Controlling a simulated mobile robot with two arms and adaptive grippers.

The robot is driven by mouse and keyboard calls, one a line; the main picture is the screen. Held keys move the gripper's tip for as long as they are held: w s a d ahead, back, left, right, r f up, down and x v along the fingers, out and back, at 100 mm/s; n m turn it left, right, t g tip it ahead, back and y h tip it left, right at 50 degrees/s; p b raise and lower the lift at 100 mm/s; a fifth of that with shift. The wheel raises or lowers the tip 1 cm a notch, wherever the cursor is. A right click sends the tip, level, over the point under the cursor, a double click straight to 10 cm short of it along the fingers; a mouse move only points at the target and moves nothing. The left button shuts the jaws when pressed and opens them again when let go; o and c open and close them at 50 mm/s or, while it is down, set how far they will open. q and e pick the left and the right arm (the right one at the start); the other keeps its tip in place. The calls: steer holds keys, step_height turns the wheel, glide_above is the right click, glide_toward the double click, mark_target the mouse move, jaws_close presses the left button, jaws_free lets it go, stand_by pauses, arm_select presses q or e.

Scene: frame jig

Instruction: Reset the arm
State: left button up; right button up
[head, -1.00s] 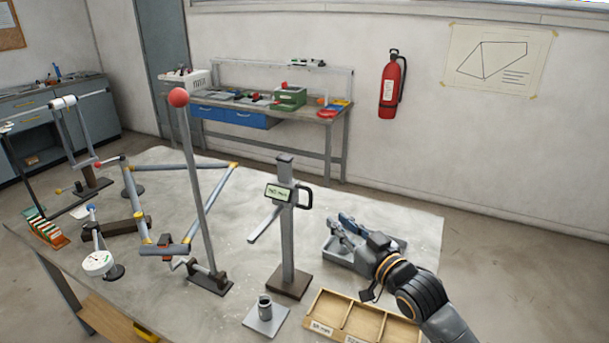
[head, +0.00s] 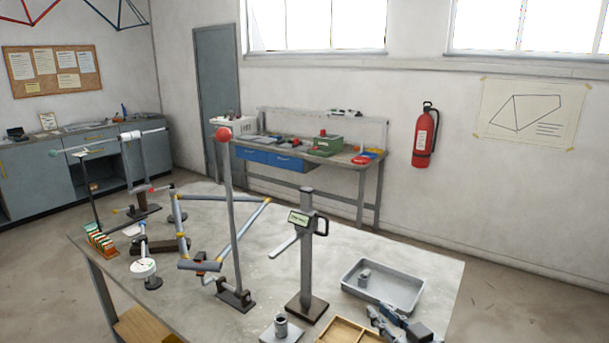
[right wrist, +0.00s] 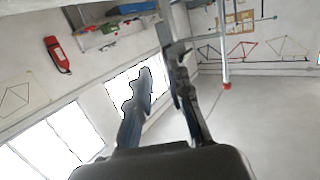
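My right gripper (head: 372,311) is low at the right of the head view, in front of the grey metal tray and beside the wooden divided tray. In the right wrist view (right wrist: 161,68) its two fingers stand apart with nothing between them. Part of my right arm is cut off by the bottom edge of the head view. My left gripper is in neither view.
The grey tray (head: 402,291) holds a small grey cylinder (head: 365,277). The wooden tray (head: 345,331) is partly cut off. A digital gauge stand (head: 306,260), a red-topped post (head: 230,190) and a jointed bar frame (head: 240,226) stand on the table.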

steer(key=s+d+f+m+g+h, duration=0.1)
steer(key=s+f+g+h, duration=0.35)
steer(key=s+f, duration=1.1)
steer(key=s+d+f+m+g+h, duration=0.15)
steer(key=s+g, duration=0.25)
steer(key=s, duration=0.5)
steer(key=s+d+f+g, duration=0.2)
steer(key=s+g, duration=0.1)
steer(key=s, duration=0.6)
step_height(320, 180, down, 30)
steer(key=g+b, duration=0.1)
steer(key=b, duration=0.3)
arm_select(q)
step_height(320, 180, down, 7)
steer(key=b, duration=0.3)
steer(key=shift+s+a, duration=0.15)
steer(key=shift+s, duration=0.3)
arm_select(e)
steer(key=s+d+f+g, duration=0.1)
steer(key=s+d+f, duration=0.2)
steer(key=s+f, duration=1.4)
step_height(320, 180, down, 2)
steer(key=shift+s+f+n, duration=0.1)
steer(key=shift+s+n, duration=0.2)
steer(key=shift+n, duration=0.05)
